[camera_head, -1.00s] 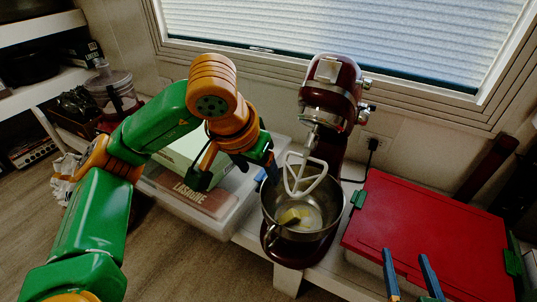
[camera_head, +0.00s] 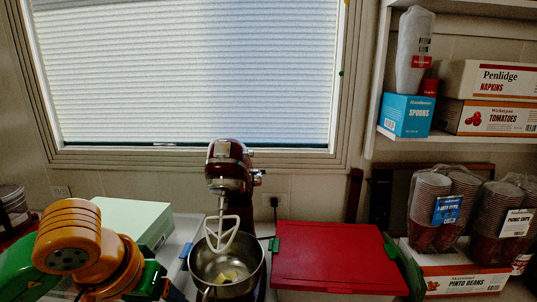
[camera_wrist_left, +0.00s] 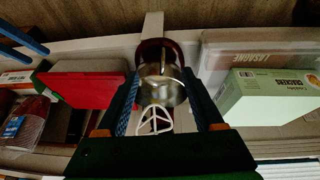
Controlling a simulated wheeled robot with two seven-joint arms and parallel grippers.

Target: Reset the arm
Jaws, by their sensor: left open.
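My left arm comes in at the lower left of the head view, and its gripper (camera_head: 160,287) is partly cut off by the bottom edge. In the left wrist view my left gripper (camera_wrist_left: 161,76) has its blue fingers spread apart with nothing between them. Beyond the fingers is the dark red stand mixer (camera_head: 229,165) with its white beater (camera_head: 221,235) over the steel bowl (camera_head: 243,288). Pale yellow pieces (camera_head: 230,274) lie in the bowl. My right gripper is out of the head view; its two blue fingers (camera_wrist_left: 38,56) show apart at the upper left of the wrist view.
A red-lidded box (camera_head: 335,258) stands right of the mixer, and a pale green box (camera_head: 130,220) stands left of it. A shelf (camera_head: 455,139) above holds boxes. A window blind (camera_head: 190,75) is behind.

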